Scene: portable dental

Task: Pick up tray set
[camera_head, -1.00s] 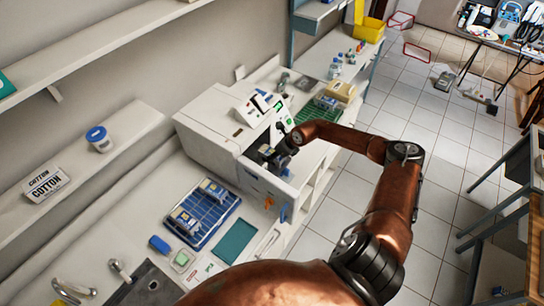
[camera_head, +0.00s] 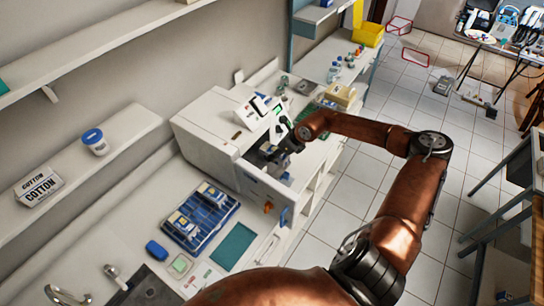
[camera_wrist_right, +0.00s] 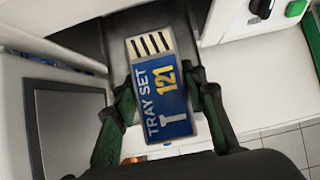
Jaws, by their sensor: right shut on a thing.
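In the head view my right gripper (camera_head: 278,152) is at the open front of the white sterilizer (camera_head: 210,135). The held pack is mostly hidden there by the gripper. My left gripper is out of view.
Similar packs (camera_head: 183,222) lie on a blue rack (camera_head: 205,232) on the counter. A teal mat (camera_head: 233,247) is beside it. The sterilizer's opened door (camera_wrist_right: 75,130) stands left of the pack in the wrist view. Open floor lies to the right of the counter.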

